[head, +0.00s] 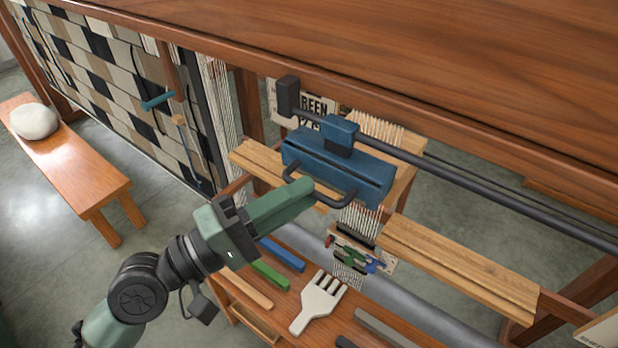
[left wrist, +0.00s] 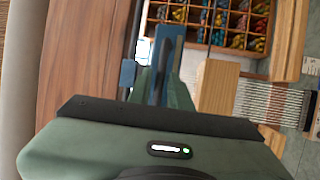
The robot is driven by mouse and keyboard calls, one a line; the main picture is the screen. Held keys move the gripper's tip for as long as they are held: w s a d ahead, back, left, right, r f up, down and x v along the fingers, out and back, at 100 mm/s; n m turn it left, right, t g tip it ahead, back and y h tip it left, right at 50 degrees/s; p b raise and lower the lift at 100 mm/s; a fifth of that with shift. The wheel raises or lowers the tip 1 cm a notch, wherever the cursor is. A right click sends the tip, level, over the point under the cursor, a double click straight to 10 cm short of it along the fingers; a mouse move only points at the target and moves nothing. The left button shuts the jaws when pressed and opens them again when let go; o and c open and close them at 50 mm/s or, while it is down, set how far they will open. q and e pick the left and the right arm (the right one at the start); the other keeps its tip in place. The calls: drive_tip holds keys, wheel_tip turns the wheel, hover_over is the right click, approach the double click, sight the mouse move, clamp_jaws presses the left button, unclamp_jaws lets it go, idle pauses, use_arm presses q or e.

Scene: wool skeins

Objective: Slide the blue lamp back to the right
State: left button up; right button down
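The blue lamp (head: 338,165) is a long blue box hanging from a dark rail (head: 460,180) by a blue clamp. It sits near the rail's left end, close to the black end block. A black loop handle (head: 335,202) is on its near side. My left gripper (head: 308,185) reaches in from the lower left, its green fingers close together on the handle's left part. In the left wrist view the dark handle (left wrist: 165,60) runs between the fingers, with the lamp's blue body behind. The fingertips hide part of the handle. My right gripper is not in view.
A wooden beam (head: 400,50) runs above the rail. Below are wooden boards (head: 460,265) and a bench with a white comb (head: 320,300) and coloured sticks. The rail right of the lamp is clear. An orange bench (head: 75,165) with a pale stone stands left.

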use_arm(q)
drive_tip(key=shift+p+x, duration=0.3)
drive_tip(key=shift+x, duration=0.8)
clamp_jaws()
drive_tip(key=shift+f, duration=0.1)
idle(0.6)
